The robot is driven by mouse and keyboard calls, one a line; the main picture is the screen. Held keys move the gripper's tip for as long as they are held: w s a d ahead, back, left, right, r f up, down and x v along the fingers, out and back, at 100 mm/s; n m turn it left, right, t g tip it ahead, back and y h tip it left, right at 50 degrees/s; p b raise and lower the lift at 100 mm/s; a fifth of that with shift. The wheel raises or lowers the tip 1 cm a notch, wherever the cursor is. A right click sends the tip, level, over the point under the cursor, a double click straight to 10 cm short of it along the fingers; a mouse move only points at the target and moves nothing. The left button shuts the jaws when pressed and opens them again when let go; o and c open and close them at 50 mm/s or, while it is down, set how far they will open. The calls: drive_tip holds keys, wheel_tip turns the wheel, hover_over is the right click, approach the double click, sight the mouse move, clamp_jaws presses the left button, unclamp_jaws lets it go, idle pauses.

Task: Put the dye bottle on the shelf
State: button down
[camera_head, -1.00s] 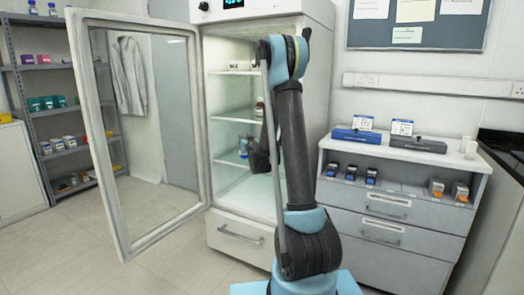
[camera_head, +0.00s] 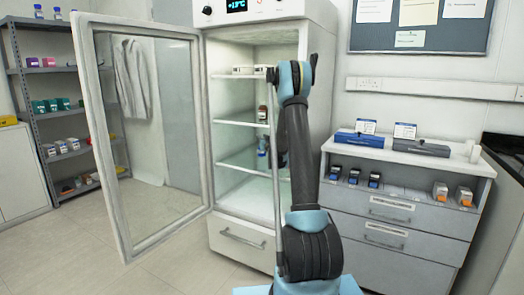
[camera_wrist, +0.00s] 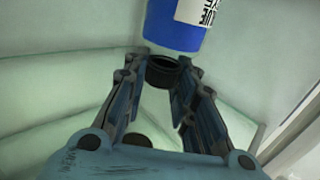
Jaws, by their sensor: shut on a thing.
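The dye bottle (camera_wrist: 178,25) is blue with a white label, partly cut off by the top of the wrist view. Its black cap (camera_wrist: 163,72) sits between the fingertips of my gripper (camera_wrist: 163,64), which is shut on it. In the head view, the blue bottle (camera_head: 262,146) shows inside the open fridge, between the middle and lower shelves. I cannot tell whether it touches the lower shelf (camera_head: 240,163). My arm hides most of the gripper there.
The fridge door (camera_head: 160,130) stands open at left. A brown-red bottle (camera_head: 262,113) stands on the middle shelf (camera_head: 228,120), and white boxes (camera_head: 243,70) sit on the top one. A drawer cabinet (camera_head: 400,222) is at right. A dark round thing (camera_wrist: 138,140) lies below the fingers, unclear.

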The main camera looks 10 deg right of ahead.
drive_tip(key=shift+w+d+f, duration=0.1)
drive_tip(key=shift+w+f, duration=0.05)
drive_tip(key=shift+f, duration=2.2)
drive_tip(key=c, duration=1.3)
unclamp_jaws()
drive_tip(key=s+d, duration=0.2)
drive_tip(key=s, duration=1)
